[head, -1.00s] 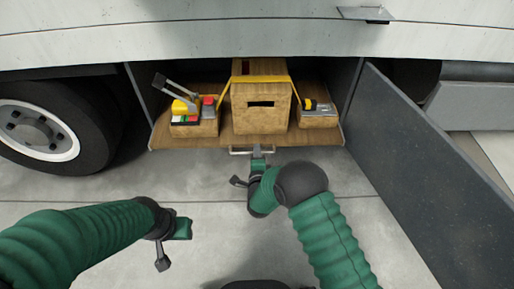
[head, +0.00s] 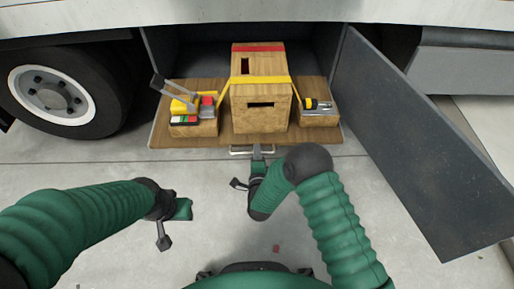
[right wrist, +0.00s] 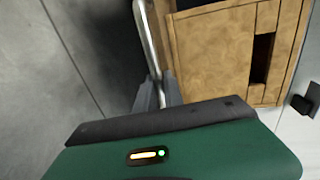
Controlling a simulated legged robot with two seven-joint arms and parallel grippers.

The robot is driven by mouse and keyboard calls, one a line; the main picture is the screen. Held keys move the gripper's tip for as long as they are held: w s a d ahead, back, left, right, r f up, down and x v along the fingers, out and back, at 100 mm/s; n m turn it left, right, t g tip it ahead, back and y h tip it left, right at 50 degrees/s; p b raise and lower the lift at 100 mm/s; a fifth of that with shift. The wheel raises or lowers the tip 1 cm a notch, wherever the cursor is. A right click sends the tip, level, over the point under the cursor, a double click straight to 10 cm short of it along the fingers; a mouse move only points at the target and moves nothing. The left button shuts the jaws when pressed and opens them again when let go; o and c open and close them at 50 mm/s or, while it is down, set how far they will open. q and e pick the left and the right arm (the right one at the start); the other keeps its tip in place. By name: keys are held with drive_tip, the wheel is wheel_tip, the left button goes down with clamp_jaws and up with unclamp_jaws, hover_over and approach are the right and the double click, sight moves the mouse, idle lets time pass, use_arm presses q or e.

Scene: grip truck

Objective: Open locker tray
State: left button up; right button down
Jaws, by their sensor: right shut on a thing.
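The wooden locker tray (head: 212,140) sticks out of the open locker under the truck body. A metal bar handle (head: 238,152) runs along its front edge; it also shows in the right wrist view (right wrist: 148,38). My right gripper (head: 257,152) is shut on this handle; its fingers (right wrist: 157,92) close around the bar in the right wrist view. My left gripper (head: 185,208) hangs over the pavement to the left, apart from the tray. Its fingers are too small and turned to tell whether they are open.
A wooden box (head: 262,118) under a yellow strap stands mid-tray, between a bin of tools (head: 194,128) and a smaller block (head: 318,117). The locker door (head: 420,150) stands open at right. A wheel (head: 60,95) is at left.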

use_arm(q)
drive_tip(key=shift+s, duration=0.3)
use_arm(e)
drive_tip(key=shift+s+f, duration=0.2)
drive_tip(key=shift+s, duration=0.25)
drive_tip(key=c, duration=1.5)
unclamp_jaws()
drive_tip(key=shift+w, duration=0.1)
use_arm(q)
drive_tip(key=shift+w, duration=0.1)
use_arm(e)
drive_tip(key=shift+o, duration=0.2)
drive_tip(key=shift+r, duration=0.1)
